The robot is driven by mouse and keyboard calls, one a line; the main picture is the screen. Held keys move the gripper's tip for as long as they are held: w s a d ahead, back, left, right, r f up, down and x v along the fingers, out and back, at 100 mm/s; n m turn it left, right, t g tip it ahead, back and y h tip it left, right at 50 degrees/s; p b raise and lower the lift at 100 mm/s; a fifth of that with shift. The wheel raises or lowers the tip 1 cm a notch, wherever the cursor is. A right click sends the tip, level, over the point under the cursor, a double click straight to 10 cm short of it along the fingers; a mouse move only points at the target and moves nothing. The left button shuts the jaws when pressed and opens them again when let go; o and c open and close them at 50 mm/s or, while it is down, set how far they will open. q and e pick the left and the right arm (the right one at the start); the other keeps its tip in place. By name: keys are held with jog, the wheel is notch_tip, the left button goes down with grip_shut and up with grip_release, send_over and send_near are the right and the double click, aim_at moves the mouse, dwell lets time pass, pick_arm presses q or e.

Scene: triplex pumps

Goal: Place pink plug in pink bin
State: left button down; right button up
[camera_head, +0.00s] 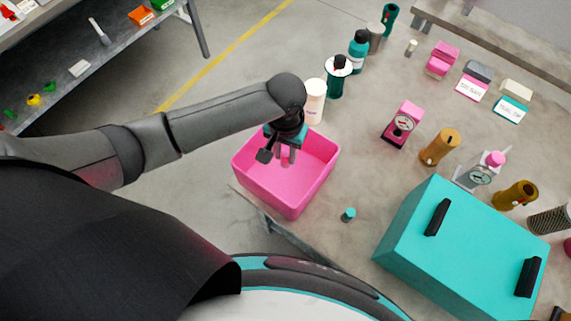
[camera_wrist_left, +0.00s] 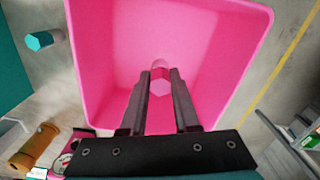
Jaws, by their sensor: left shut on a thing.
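The pink bin (camera_head: 315,180) stands at the table's left edge in the head view. It fills most of the left wrist view (camera_wrist_left: 110,60). My left gripper (camera_head: 287,155) is over the bin's opening, pointing down. In the left wrist view my left gripper (camera_wrist_left: 160,85) is shut on the pink plug (camera_wrist_left: 160,87), which sits between its fingers above the bin floor. The plug also shows faintly below the fingers in the head view (camera_head: 286,161). My right gripper is in neither view.
A small teal plug (camera_head: 348,215) lies right of the bin. A teal case (camera_head: 465,250) with black handles is at the front right. A white bottle (camera_head: 314,100) stands behind the bin. Several bottles, gauges and labelled boxes occupy the table further back and right.

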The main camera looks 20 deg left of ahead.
aim_at(286, 165)
pick_arm(q)
jog(key=shift+f+b, duration=0.6)
jog(key=shift+f, duration=2.25)
jog(key=shift+f, duration=0.1)
jog(key=c, duration=0.7)
grip_release()
jog(key=shift+o, duration=0.2)
notch_tip(286, 165, up, 12)
jog(key=p, duration=0.2)
jog(key=shift+p, duration=0.4)
